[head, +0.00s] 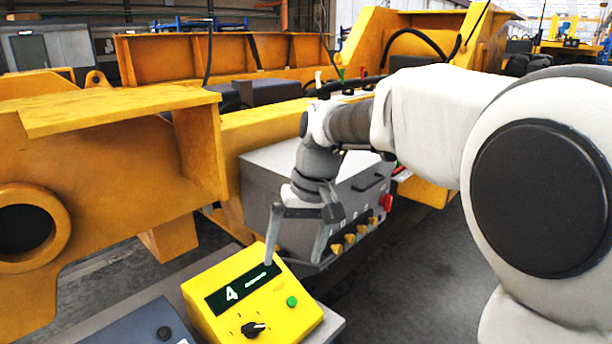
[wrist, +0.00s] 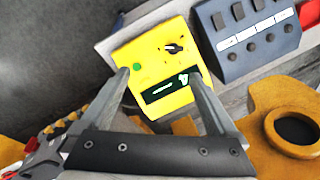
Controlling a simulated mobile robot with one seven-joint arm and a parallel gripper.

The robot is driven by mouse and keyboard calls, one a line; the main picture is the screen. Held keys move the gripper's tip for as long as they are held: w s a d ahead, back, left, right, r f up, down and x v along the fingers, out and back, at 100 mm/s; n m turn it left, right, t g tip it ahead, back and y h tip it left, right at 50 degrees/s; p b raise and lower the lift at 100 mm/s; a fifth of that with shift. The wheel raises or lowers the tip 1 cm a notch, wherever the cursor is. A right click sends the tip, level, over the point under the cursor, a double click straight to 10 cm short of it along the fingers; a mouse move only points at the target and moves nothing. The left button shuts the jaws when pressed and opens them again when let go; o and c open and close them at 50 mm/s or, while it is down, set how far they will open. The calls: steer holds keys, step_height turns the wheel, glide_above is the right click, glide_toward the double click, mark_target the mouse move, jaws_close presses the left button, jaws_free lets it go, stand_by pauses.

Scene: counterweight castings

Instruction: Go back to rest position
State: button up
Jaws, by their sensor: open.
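My gripper (head: 296,240) is open and empty, with its two fingers spread apart above the far edge of a yellow control box. The yellow control box (head: 224,326) has a dark display showing a 4, a black knob (head: 253,329) and a green button (head: 292,301). In the wrist view the fingers (wrist: 157,84) reach over the near part of the yellow box (wrist: 128,52), and its knob (wrist: 173,48) and green button (wrist: 138,66) lie beyond them. I cannot tell whether a fingertip touches the box.
A grey box with yellow knobs and a red switch (head: 386,202) stands behind my gripper. A dark blue switch panel (wrist: 252,48) sits beside the yellow box. Large yellow castings (head: 110,200) fill the left and back. Grey floor (head: 420,270) is clear at right.

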steer(key=s+d+m+t+h, duration=0.2)
steer(key=s+d+t, duration=0.3)
steer(key=s+d, duration=1.3)
steer(key=shift+s+m+t, duration=0.3)
steer(key=shift+s+m, duration=0.1)
steer(key=shift+m, duration=0.4)
steer(key=shift+r, duration=0.15)
steer(key=shift+c, duration=0.2)
jaws_close()
stand_by(1.5)
